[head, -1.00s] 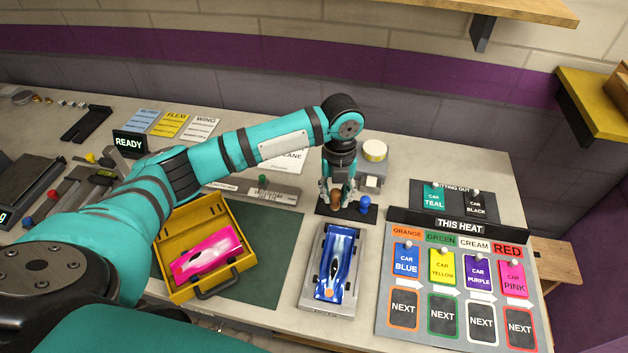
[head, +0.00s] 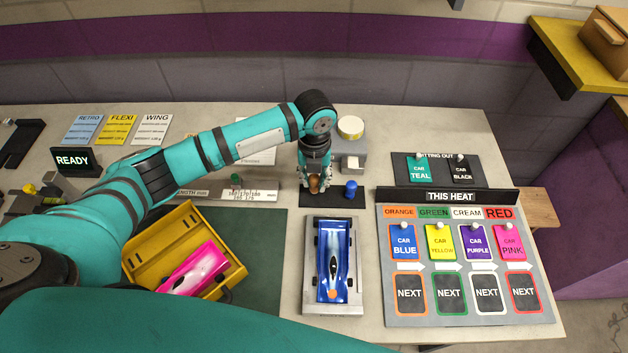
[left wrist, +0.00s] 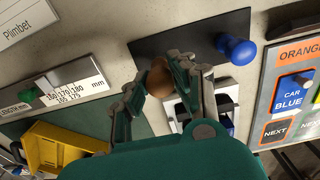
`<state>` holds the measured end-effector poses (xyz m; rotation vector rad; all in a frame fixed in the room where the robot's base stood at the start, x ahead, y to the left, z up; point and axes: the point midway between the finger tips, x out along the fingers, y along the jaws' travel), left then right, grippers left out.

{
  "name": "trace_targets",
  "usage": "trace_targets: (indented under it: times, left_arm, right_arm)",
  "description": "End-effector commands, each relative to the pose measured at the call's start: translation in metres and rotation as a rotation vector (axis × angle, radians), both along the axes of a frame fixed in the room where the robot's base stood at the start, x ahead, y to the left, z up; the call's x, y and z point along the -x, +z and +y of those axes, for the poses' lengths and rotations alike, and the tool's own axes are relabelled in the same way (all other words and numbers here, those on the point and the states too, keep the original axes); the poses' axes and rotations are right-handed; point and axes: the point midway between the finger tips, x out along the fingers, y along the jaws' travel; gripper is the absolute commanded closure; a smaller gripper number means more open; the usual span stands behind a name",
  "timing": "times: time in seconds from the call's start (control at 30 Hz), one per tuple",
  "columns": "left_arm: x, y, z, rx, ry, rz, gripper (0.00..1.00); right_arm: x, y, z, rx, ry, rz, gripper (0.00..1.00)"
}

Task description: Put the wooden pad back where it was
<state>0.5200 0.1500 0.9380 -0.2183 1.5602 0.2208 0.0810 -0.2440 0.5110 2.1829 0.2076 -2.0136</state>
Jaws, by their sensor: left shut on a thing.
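The wooden pad (head: 314,184) shows as a small round brown end between the fingers of my left gripper (head: 315,178). The gripper points down over the left part of a dark mat (head: 335,201). In the left wrist view the rounded brown pad (left wrist: 159,80) sits between the two fingertips, at the edge of the dark mat (left wrist: 190,42). The fingers hide part of it, and I cannot tell whether it touches the mat. A blue-knobbed pad (head: 351,188) stands on the mat to the right. My right gripper is not in view.
A blue car (head: 333,262) sits on a grey stand in front of the mat. A yellow case (head: 150,255) holds a pink car (head: 200,267). A grey block (head: 349,150) stands behind the mat. The heat board (head: 460,312) is to the right.

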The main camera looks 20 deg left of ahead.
Motion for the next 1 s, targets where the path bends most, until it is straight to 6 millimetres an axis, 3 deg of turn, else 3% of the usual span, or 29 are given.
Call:
trace_targets:
  times: [0.17, 0.5, 0.53, 0.7, 1.0]
  left_arm:
    - [0.000, -0.021, 0.000, 0.000, 0.001, 0.001, 1.00]
    - [0.000, -0.025, 0.000, 0.000, 0.000, 0.000, 1.00]
    - [0.000, -0.025, 0.000, 0.000, 0.000, 0.000, 0.74]
    - [0.000, -0.025, 0.000, 0.000, 0.000, 0.000, 0.53]
    - [0.000, -0.022, 0.000, 0.001, 0.000, 0.000, 0.53]
  right_arm:
    - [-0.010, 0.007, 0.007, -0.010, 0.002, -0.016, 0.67]
    - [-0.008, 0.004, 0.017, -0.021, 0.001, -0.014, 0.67]
    - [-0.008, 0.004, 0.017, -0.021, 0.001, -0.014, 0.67]
    - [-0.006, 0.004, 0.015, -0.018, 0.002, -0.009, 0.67]
    - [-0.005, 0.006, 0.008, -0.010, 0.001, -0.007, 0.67]
